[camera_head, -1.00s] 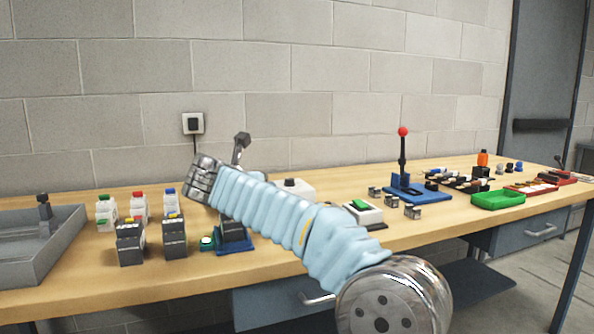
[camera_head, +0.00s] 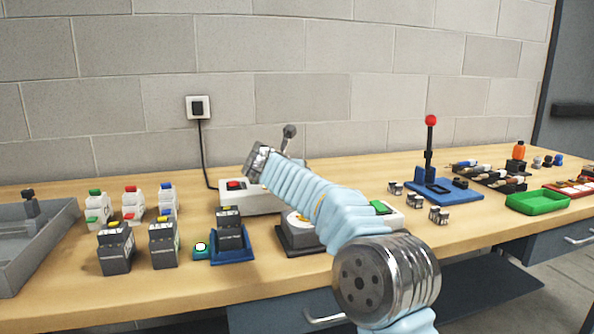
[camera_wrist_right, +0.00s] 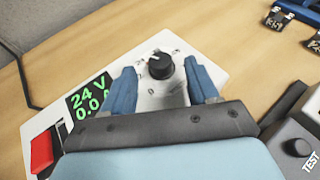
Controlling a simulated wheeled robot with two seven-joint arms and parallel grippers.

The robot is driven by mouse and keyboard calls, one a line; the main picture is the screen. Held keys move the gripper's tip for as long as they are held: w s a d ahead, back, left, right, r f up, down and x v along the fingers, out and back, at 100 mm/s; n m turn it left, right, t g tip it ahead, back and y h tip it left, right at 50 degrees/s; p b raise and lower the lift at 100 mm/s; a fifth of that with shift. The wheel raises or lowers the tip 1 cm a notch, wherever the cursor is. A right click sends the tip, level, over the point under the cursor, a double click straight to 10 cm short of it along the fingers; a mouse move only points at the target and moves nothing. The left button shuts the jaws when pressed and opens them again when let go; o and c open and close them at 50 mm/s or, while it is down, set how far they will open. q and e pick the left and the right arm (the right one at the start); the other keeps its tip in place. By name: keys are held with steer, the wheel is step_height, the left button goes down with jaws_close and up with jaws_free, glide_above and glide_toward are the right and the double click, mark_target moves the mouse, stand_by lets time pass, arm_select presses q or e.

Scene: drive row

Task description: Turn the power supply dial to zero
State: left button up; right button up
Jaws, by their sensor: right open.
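The power supply is a white box with a red switch, partly hidden behind my right arm in the head view (camera_head: 258,201). In the right wrist view its white panel (camera_wrist_right: 160,98) carries a green display reading 24 V and 0.0 A. The black dial (camera_wrist_right: 159,65) stands on that panel with small marks around it; its exact setting is too small to tell. My right gripper (camera_wrist_right: 160,73) is open, with blue fingers on either side of the dial's near edge and visible gaps to both. The dial is hidden in the head view. My left gripper is not in view.
A grey TEST box (camera_wrist_right: 292,137) lies near the right finger. A blue-based red-knobbed lever (camera_head: 430,150) and green tray (camera_head: 537,203) stand right.

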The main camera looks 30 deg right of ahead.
steer(key=shift+x, duration=1.15)
steer(key=c, duration=1)
